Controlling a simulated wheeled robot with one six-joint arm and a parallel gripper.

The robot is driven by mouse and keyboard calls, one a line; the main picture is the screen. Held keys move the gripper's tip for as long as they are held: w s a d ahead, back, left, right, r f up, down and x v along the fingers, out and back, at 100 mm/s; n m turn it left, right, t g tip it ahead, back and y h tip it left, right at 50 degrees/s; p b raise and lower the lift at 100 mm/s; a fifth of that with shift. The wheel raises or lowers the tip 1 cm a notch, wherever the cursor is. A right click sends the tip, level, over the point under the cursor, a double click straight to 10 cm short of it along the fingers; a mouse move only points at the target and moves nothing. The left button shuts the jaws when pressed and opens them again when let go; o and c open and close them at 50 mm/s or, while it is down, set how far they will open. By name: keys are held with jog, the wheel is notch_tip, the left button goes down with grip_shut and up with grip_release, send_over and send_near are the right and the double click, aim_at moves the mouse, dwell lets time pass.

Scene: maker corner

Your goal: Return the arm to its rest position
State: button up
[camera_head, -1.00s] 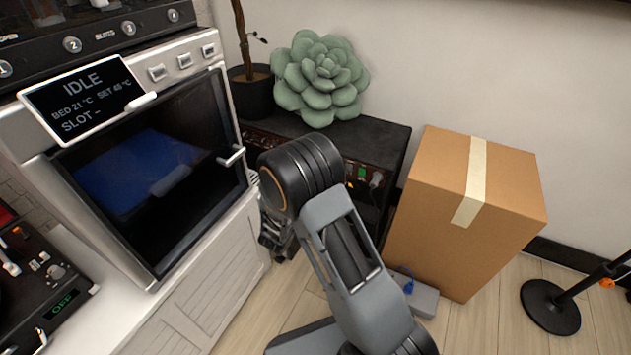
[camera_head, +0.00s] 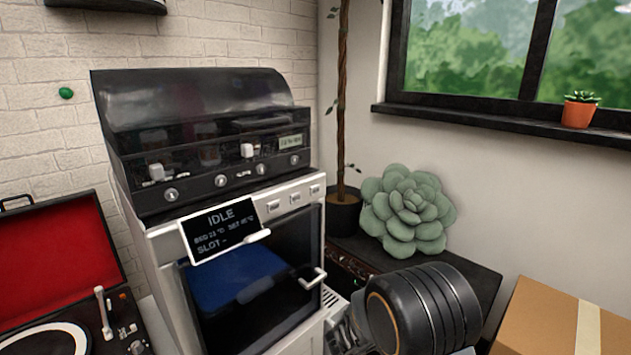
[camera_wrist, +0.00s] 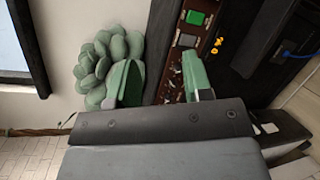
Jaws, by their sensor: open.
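My arm (camera_head: 425,308) shows at the bottom of the head view, its black rounded joint in front of the dark low cabinet. The gripper end is mostly hidden or cut off there. In the wrist view my gripper (camera_wrist: 160,82) has its two green-tipped fingers spread apart with nothing between them. Past the fingers are the green succulent cushion (camera_wrist: 97,62) and a brown panel (camera_wrist: 172,72) with switches and a green button.
The white-fronted machine (camera_head: 171,283) with its "IDLE" screen (camera_head: 220,228) stands left of the arm. The succulent (camera_head: 408,212) sits on the dark cabinet (camera_head: 470,266). A cardboard box (camera_head: 540,318) is at right, and an open record player (camera_head: 50,258) at far left.

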jog(key=s+d+r+m+g+y+p, duration=0.1)
jog(key=s+r+m+g+y+p, duration=0.1)
jog(key=s+r+p, duration=0.4)
jog(key=s+r+m+g+y+p, duration=0.1)
jog(key=r+m+g+p, duration=0.15)
jog(key=r, duration=0.55)
jog(key=s+d+r+m+g+y+p, duration=0.1)
jog(key=s+r+m+g+y+p, duration=0.1)
jog(key=s+r+p, duration=0.4)
jog(key=s+a+r+m+t+y+p, duration=0.1)
jog(key=s+a+r+m+y+p, duration=0.1)
jog(key=a+r+y+p, duration=0.2)
jog(key=s+a+r+m+t+y+p, duration=0.1)
jog(key=a+r+y+p, duration=0.3)
jog(key=r+p, duration=0.7)
notch_tip(320, 180, up, 6)
jog(key=shift+s+a+r+m+t+y, duration=0.1)
jog(key=shift+s+a+m+t+y, duration=0.35)
jog(key=shift+y, duration=0.45)
jog(key=shift+w+d, duration=0.1)
jog(key=shift+d, duration=0.05)
